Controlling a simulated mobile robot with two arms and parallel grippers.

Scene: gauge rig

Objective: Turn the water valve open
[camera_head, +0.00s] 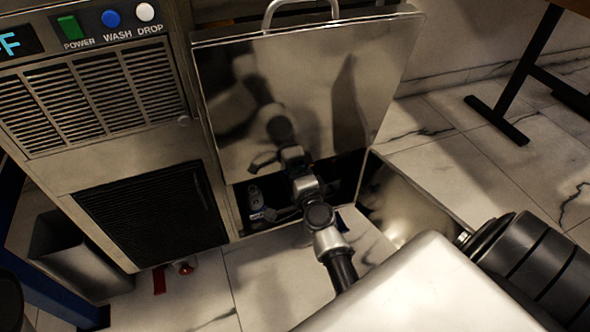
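The likely water valve is a small red fitting (184,267) low at the base of the metal machine, close to the floor. A red strip (159,280), perhaps a handle, stands just left of it. My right arm reaches up from the bottom, and its gripper (268,188) is at the raised metal door and the dark opening under it, above and to the right of the red fitting and apart from it. Dark finger-like parts show there, mixed with the door's reflection, so its opening is unclear. My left gripper is not in view.
The machine front has vents, a black grille (155,215) and POWER, WASH and DROP buttons (110,19). The shiny door (370,70) has a handle on top. A grey bin (75,255) stands left of the red fitting. Marble floor is clear at the right, near dark table legs.

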